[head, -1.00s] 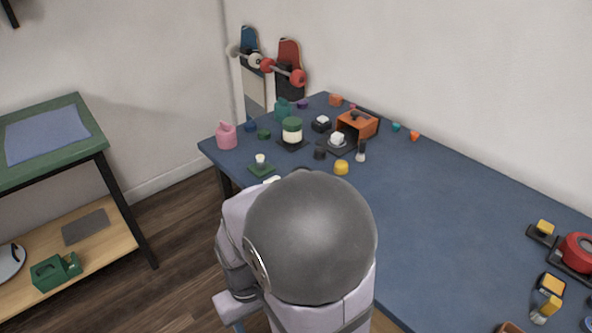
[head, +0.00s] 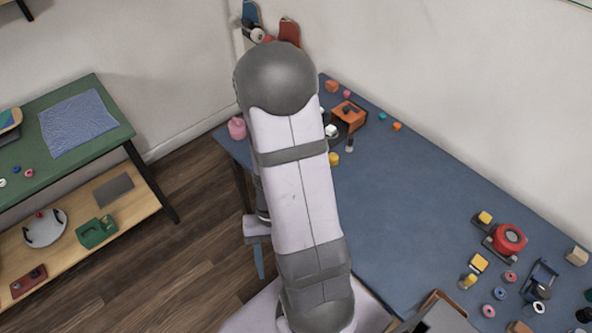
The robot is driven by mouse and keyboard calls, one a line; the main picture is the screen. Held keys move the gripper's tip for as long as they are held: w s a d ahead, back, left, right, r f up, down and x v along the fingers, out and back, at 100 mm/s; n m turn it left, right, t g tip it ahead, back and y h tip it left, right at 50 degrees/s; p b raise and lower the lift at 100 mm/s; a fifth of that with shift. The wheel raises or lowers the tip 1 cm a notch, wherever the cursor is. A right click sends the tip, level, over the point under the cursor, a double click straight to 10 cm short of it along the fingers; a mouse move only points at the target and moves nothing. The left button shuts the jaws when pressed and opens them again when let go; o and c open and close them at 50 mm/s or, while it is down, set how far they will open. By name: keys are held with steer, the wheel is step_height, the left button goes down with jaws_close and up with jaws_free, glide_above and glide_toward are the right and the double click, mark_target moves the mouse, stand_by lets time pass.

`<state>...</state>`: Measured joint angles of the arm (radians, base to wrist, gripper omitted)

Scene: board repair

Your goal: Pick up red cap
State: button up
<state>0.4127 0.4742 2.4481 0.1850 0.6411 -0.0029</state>
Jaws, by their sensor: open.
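I cannot clearly make out a red cap. Several red items show: a large red round part (head: 509,238) on a dark holder at the right of the blue table, a small red ring (head: 510,276) below it, and a small pinkish-red piece (head: 347,94) at the far end. My arm stands across the middle of the view. Of my gripper (head: 258,262), only a thin blue-grey part shows below the wrist, above the floor left of the blue table and far from these items. It is open, with nothing seen in it. My arm hides part of the table.
The blue table (head: 410,180) is clear in its middle. An orange box (head: 349,115) and a yellow cylinder (head: 334,159) stand at its far end. Yellow blocks and rings crowd its right end. A green-topped shelf (head: 70,165) stands at the left, with open floor between.

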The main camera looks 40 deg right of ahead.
steer(key=w+d+r+m+t+p, duration=0.1)
steer(key=w+r+m+p, duration=0.25)
steer(key=p, duration=0.25)
steer(key=shift+w+d+f+m+t+h+b, duration=0.1)
steer(key=shift+w+d+f+m+t+h, duration=0.65)
steer(key=shift+w+d, duration=1.8)
steer(key=shift+w+d+f+t+h+b, duration=0.1)
steer(key=shift+w+d+f+t+h, duration=0.2)
steer(key=shift+w+d+t+h, duration=2.15)
steer(key=shift+w+d+f+m+g+h+b, duration=0.1)
steer(key=shift+w+d+f+m+g+h, duration=0.6)
steer(key=shift+d, duration=3.5)
steer(key=shift+n+y, duration=0.3)
steer(key=shift+w+x, duration=0.25)
steer(key=shift+x, duration=1.05)
steer(key=shift+w+x, duration=0.25)
steer(key=shift+x, duration=1.05)
steer(key=shift+d+r, duration=0.1)
steer(key=shift+r, duration=0.05)
steer(key=c, duration=1.1)
